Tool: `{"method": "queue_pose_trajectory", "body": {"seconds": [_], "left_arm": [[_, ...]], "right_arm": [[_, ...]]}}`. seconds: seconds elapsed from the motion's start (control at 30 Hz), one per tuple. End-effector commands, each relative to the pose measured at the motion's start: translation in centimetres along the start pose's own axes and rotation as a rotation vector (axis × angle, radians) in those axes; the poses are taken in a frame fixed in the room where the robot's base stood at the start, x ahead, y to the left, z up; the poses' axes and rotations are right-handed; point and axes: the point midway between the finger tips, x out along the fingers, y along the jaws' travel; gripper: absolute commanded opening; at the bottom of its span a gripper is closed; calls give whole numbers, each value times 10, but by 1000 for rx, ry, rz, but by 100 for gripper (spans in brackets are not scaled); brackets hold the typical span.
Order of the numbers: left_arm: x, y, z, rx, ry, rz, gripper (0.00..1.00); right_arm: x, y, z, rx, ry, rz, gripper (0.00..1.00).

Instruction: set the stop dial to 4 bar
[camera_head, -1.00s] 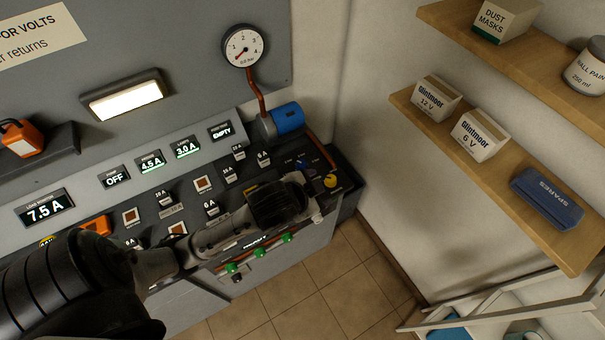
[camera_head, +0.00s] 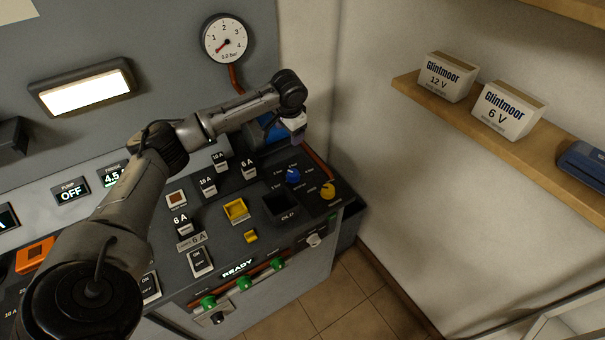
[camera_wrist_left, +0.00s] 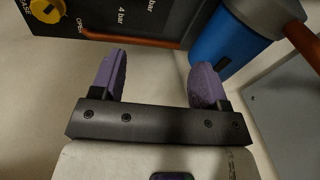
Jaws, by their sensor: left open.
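The stop dial appears to be the blue knob (camera_head: 293,175) on the dark panel, with small bar labels around it. Its exact setting is too small to read. My right gripper is not in view.
A yellow valve knob (camera_head: 328,190) sits right of the dial, also in the left wrist view (camera_wrist_left: 46,9). A copper pipe (camera_wrist_left: 130,39) runs along the panel edge. The round gauge (camera_head: 225,38) reads 0.0 bar. The pump display (camera_head: 71,191) reads OFF. A shelf (camera_head: 545,138) holds boxes at right.

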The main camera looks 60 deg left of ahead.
Motion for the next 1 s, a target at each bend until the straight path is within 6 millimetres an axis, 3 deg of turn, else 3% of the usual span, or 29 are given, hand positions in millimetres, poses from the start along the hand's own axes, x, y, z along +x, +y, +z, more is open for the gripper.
{"method": "queue_pose_trajectory", "body": {"seconds": [0.2,0.43,1.0], "left_arm": [[7,16,13,-150,-110,207,69],[18,21,16,-223,-131,211,69],[113,42,26,-222,-130,209,69]], "right_arm": [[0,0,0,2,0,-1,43],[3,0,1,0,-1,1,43],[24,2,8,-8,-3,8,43]]}}
